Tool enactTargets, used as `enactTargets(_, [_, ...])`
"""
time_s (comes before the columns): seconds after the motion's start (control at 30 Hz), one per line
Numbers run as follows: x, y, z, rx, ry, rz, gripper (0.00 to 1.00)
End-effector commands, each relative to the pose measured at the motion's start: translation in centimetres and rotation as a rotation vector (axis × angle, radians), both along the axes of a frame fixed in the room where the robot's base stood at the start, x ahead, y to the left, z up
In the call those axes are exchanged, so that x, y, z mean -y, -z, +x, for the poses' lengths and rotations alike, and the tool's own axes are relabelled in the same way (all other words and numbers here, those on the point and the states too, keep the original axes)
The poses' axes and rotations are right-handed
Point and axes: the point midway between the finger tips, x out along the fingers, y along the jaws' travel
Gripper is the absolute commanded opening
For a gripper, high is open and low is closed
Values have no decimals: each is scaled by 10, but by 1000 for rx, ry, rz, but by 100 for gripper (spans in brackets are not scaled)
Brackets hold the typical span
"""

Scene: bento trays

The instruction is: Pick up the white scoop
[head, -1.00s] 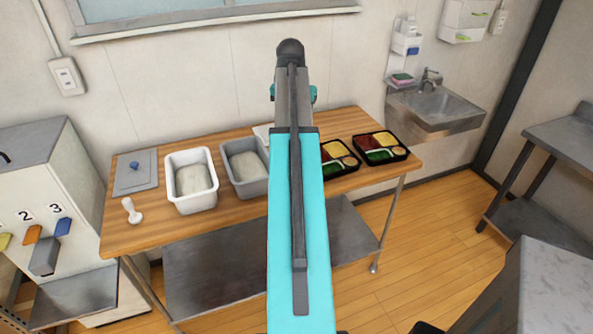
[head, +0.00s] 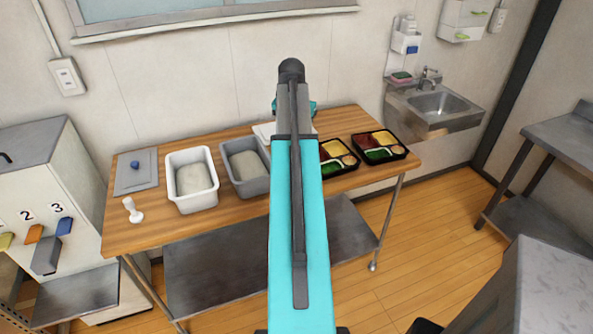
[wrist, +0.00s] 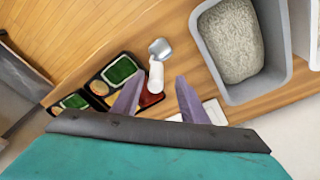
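In the wrist view a scoop with a white handle (wrist: 156,76) and a shiny grey bowl lies between the bento trays and the grey bin. My gripper (wrist: 159,82) is open, its two fingers apart and empty. The scoop handle appears between the fingertips, closer to the left one; I cannot tell how far below them it is. In the head view my arm hides this scoop and the gripper.
A grey bin of rice (wrist: 283,83) is right of the gripper in the wrist view. A black bento tray (head: 399,151) with food sits at the table's right, another beside it. A white bin (head: 210,201) and a grey board (head: 127,184) are at left. A white flat thing (wrist: 209,108) lies close by.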

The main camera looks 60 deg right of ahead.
Motion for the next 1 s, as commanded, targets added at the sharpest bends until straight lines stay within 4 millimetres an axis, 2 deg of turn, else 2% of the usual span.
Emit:
enactTargets(0.17, [1, 7, -1, 0, 0, 1, 40])
enactTargets(0.6, [7, 43, -4, -1, -1, 2, 40])
enactTargets(1.0, [8, 50, -3, 0, -2, 0, 40])
